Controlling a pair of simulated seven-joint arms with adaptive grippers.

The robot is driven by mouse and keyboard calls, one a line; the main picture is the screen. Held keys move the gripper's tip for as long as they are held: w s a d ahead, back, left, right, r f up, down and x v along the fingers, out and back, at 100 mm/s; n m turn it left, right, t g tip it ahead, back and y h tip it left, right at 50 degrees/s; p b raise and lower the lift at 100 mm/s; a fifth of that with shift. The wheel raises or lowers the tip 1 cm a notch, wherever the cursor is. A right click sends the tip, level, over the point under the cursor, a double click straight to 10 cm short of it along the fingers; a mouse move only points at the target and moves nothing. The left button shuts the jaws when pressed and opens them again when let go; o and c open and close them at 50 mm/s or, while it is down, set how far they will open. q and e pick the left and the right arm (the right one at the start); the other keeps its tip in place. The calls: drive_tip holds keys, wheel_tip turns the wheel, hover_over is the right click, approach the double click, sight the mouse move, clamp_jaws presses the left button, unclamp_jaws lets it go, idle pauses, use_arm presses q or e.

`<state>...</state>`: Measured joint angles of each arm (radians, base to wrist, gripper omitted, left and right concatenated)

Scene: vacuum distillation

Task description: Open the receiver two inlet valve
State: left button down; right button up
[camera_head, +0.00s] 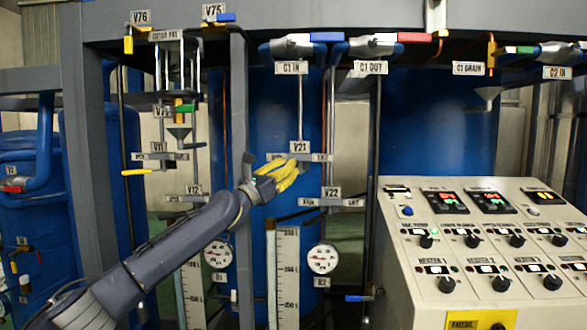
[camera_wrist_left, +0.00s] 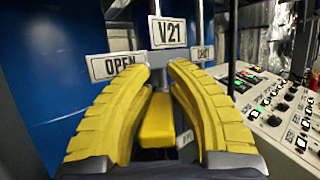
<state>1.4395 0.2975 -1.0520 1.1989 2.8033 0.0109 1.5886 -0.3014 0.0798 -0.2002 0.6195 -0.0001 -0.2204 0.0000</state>
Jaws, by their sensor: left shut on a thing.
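The valve labelled V21 sits on a thin vertical pipe, its label (camera_head: 299,147) above a crossbar. In the left wrist view the V21 label (camera_wrist_left: 167,32) stands above, with an OPEN plate (camera_wrist_left: 118,65) at left and a partly hidden plate (camera_wrist_left: 201,53) at right, apparently SHUT. My left gripper (camera_head: 283,172) is at this valve, its yellow fingers closed around it. In the wrist view the yellow valve handle (camera_wrist_left: 157,120) lies between the fingers of the left gripper (camera_wrist_left: 168,88), pointing toward the camera. My right gripper does not show.
Valve V22 (camera_head: 331,192) and a round gauge (camera_head: 322,258) are below right. A level scale (camera_head: 284,280) stands below the gripper. A control panel (camera_head: 398,272) with knobs fills the lower right. Vertical pipes and a grey post (camera_head: 240,110) stand close by.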

use_arm(q)
drive_tip(key=shift+r+h, duration=0.1)
drive_tip(key=shift+h, duration=0.2)
idle(0.4)
drive_tip(key=c, duration=1.2)
unclamp_jaws()
drive_tip(key=shift+c, duration=0.2)
wheel_tip(320, 180, up, 10)
